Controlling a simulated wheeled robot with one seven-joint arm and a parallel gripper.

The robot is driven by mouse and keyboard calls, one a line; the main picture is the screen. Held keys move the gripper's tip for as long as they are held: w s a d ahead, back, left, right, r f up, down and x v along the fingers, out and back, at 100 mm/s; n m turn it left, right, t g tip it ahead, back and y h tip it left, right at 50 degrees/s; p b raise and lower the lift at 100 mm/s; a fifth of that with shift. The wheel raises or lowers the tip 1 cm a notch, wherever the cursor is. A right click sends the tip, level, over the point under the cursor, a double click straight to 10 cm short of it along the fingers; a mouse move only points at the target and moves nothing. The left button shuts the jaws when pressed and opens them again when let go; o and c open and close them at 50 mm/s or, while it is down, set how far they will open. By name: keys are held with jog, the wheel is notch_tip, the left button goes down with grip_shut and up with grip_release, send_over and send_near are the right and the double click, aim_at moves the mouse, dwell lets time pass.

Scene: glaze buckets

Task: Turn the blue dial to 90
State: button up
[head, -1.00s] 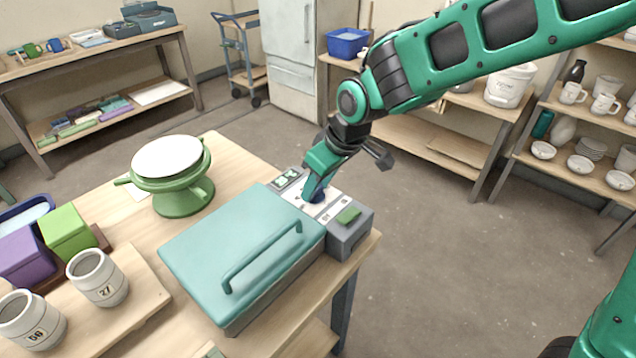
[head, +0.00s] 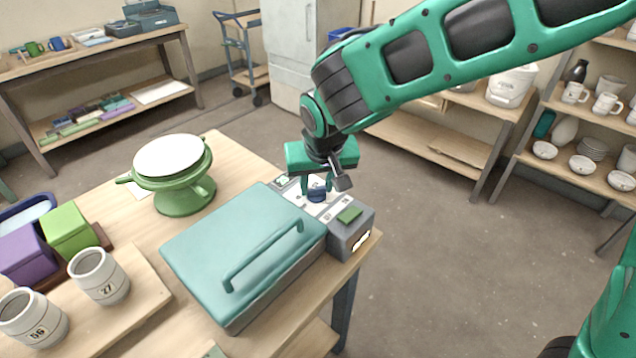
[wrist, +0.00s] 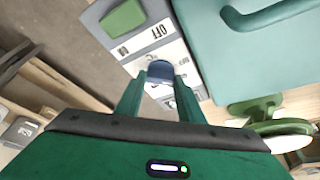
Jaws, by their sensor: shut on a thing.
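The blue dial (head: 317,191) stands on the grey control panel (head: 352,238) at the right end of a teal-lidded box. My gripper (head: 318,187) comes down over the panel from above, its fingers on either side of the dial. In the wrist view the dial (wrist: 160,72) sits between the two green fingertips (wrist: 158,84), and the gripper is shut on it. The dial's pointer and the 90 mark cannot be made out. A green rocker switch (head: 349,215) is beside the dial, with OFF and ON lettering near it.
The teal lid (head: 243,250) with its raised handle is directly left of the panel. A green turntable (head: 184,196) stands behind the box on the wooden table. Mugs 56 (head: 32,318) and 27 (head: 98,276) sit on a board at the left. Floor right of the table is clear.

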jog(key=m+h, duration=0.1)
jog(key=m, duration=0.2)
jog(key=m+h, duration=0.1)
jog(key=m, duration=0.1)
jog(key=shift+w+a+m, duration=0.1)
jog(key=shift+a+m, duration=0.05)
jog(key=shift+m, duration=0.25)
jog(key=shift+w+a+r+m+h, duration=0.1)
jog(key=shift+m+h, duration=0.35)
jog(key=shift+m, duration=0.65)
jog(key=shift+a+m+h, duration=0.1)
jog(key=shift+m+h, duration=0.35)
jog(key=shift+m, duration=0.65)
jog(key=o, duration=1.1)
jog(key=shift+c, duration=0.2)
jog(key=shift+g, duration=0.3)
jog(key=v, duration=1)
jog(key=shift+r, duration=0.25)
